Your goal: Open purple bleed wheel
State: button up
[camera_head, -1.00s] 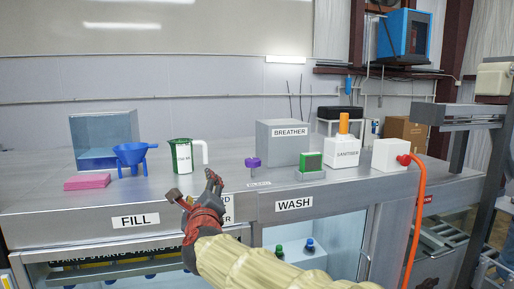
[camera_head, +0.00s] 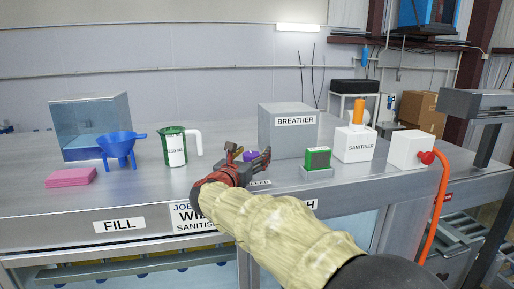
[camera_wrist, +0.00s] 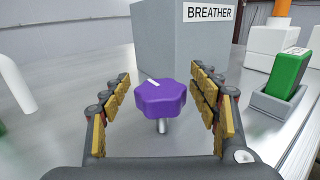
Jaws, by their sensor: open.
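The purple bleed wheel (camera_wrist: 160,98) is a lobed knob with a white mark on top, on a short metal stem rising from the bench. In the wrist view it sits between the two open fingers of my gripper (camera_wrist: 162,105), with a gap on each side. In the head view my gripper (camera_head: 252,158) is at the wheel, and only a bit of the purple wheel (camera_head: 249,156) shows between the fingers. The BLEED label is partly covered by my gripper.
The grey BREATHER box (camera_head: 288,138) stands just behind the wheel. A green-and-white jug (camera_head: 175,148) and blue funnel (camera_head: 120,145) are left.

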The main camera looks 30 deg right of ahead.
jog(key=shift+p+x, duration=0.3)
jog(key=shift+x, duration=1.5)
jog(key=shift+f, duration=0.1)
jog(key=shift+c, duration=0.4)
jog(key=c, duration=1.1)
jog(key=shift+c, duration=1.1)
